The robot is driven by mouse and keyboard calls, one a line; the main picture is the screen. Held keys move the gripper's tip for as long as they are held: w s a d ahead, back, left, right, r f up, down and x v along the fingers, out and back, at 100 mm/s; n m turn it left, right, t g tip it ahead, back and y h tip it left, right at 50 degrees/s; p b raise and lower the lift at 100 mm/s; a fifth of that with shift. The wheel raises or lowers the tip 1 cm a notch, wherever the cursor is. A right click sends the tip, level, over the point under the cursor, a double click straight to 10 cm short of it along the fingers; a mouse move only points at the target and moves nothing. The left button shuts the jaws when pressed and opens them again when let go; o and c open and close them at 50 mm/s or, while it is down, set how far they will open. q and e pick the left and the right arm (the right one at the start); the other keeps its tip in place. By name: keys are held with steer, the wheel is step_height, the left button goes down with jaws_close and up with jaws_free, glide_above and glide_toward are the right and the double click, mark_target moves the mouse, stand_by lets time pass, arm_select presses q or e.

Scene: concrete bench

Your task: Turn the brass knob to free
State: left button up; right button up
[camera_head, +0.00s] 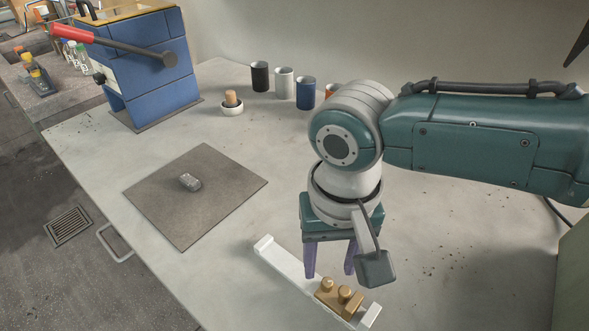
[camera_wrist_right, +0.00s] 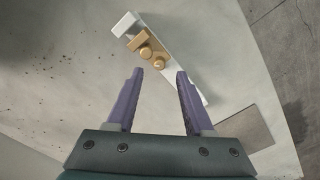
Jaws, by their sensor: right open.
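A white bar (camera_head: 287,264) lies slantwise on the bench, and it also shows in the wrist view (camera_wrist_right: 125,23). A brass block (camera_head: 325,298) with rounded brass knobs (camera_head: 344,293) sits near its right end. In the wrist view the brass knobs (camera_wrist_right: 159,63) show beyond my fingertips, one close to the gap between them. My right gripper (camera_head: 331,273) points down above the bar with its purple fingers apart and nothing between them. It also shows in the wrist view (camera_wrist_right: 159,76). I cannot tell how the knobs are turned. My left gripper is not in view.
A dark square mat (camera_head: 225,200) with a small grey object (camera_head: 190,182) lies left of the bar. Several cups, including a blue one (camera_head: 306,93), stand at the back. A blue box-like unit (camera_head: 165,95) with a red-handled lever (camera_head: 75,34) stands at the back left.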

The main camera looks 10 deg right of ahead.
mark_target(328, 282)
step_height(328, 282, down, 4)
steer(key=shift+f+b, duration=0.2)
steer(key=shift+b, duration=0.5)
steer(key=shift+d, duration=0.1)
jaws_close()
